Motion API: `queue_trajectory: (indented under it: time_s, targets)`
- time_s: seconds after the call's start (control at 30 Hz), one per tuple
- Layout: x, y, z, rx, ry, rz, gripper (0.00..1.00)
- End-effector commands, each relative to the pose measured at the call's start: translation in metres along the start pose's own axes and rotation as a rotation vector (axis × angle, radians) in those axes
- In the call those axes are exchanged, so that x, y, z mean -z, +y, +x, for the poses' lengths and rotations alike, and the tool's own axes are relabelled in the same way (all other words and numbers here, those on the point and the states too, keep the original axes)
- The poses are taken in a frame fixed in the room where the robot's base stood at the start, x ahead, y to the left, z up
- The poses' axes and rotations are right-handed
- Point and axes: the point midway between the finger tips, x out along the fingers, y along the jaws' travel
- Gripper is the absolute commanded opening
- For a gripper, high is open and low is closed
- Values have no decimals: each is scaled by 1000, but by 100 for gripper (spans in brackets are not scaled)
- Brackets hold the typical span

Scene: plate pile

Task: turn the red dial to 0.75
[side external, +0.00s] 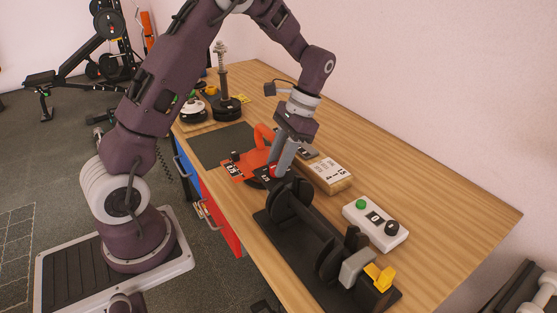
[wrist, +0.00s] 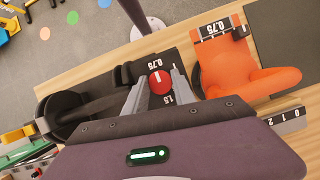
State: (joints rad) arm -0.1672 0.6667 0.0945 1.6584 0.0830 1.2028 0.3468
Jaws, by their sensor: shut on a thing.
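The red dial (wrist: 160,86) sits on a black panel (wrist: 171,62) with white scale marks. The labels 0.75 and 1.5 can be read in the wrist view. A short white line on the dial points up in the picture, roughly toward the 0.75 label; the exact reading is too small to tell. My gripper (wrist: 157,82) is shut on the dial, one grey finger on each side. In the side view the red dial (side external: 273,169) shows as a small patch at the fingertips, partly hidden by my gripper (side external: 276,173).
An orange handled object (side external: 262,147) with a 0.75 label stands beside the panel. A black plate rack (side external: 300,215) is close on the other side. A white box with green and black buttons (side external: 375,222) and a labelled block (side external: 330,175) lie nearby. The table's right side is clear.

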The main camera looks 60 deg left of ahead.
Motion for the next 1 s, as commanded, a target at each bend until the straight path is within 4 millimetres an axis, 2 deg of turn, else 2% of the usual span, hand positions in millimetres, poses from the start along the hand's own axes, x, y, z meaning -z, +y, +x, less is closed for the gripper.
queue_trajectory:
  time_s: [0.03, 0.07, 0.17, 0.47, 0.57, 0.8, 1.0]
  targets:
    - [-1, 0, 1, 0, -4, 0, 0]
    - [-1, 0, 1, 0, -4, 0, 33]
    - [-1, 0, 1, 0, -3, 0, 53]
    - [0, 0, -1, 1, -1, 1, 53]
    - [1, 0, -13, 2, 3, 1, 53]
    - [1, 0, -60, 2, 1, 1, 53]
    - [0, 0, -71, 0, -2, 1, 53]
